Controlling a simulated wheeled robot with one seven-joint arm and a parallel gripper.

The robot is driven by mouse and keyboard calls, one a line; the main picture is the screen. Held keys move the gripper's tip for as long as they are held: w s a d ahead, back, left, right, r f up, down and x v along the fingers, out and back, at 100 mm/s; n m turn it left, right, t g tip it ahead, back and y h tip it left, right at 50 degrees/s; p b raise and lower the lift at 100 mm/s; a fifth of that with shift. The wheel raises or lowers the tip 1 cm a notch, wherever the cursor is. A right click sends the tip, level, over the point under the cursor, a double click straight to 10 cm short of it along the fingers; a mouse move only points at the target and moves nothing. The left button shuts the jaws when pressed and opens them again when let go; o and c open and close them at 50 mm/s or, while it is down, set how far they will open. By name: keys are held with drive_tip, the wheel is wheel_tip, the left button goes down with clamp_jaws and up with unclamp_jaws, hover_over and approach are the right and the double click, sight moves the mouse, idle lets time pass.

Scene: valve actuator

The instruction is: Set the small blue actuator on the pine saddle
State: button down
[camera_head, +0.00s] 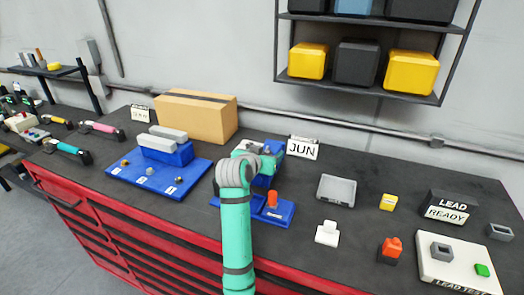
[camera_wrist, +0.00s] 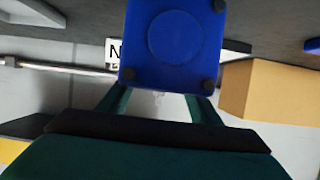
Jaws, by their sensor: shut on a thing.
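My gripper (camera_wrist: 160,98) is shut on a blue block, which I take to be the small blue actuator (camera_wrist: 170,38). In the wrist view it shows a square face with a round disc and dark corner feet, between the two green fingers. In the head view my arm hides most of the held thing and the fingers. A blue base (camera_head: 283,216) with an orange knob (camera_head: 272,199) lies just below my gripper in that view. I cannot make out a pine saddle in either view; part of the bench there is hidden by my arm.
A blue board (camera_head: 125,173) with numbered places and grey-topped blocks stands at left. A cardboard box (camera_head: 205,117) is behind it, a JUN sign (camera_head: 303,149) beside my gripper. At right are a grey tray (camera_head: 337,189), an orange-topped part (camera_head: 390,248) and a white LEAD TEST board (camera_head: 450,274).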

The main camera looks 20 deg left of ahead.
drive_tip(key=shift+d+f, duration=0.65)
drive_tip(key=shift+f, duration=0.35)
drive_tip(key=shift+a, duration=0.35)
drive_tip(key=shift+f, duration=0.1)
drive_tip(key=c, duration=0.8)
unclamp_jaws()
drive_tip(key=shift+f, duration=0.2)
drive_tip(key=shift+o, duration=1.1)
drive_tip(key=shift+w, duration=0.1)
drive_tip(key=shift+w, duration=0.1)
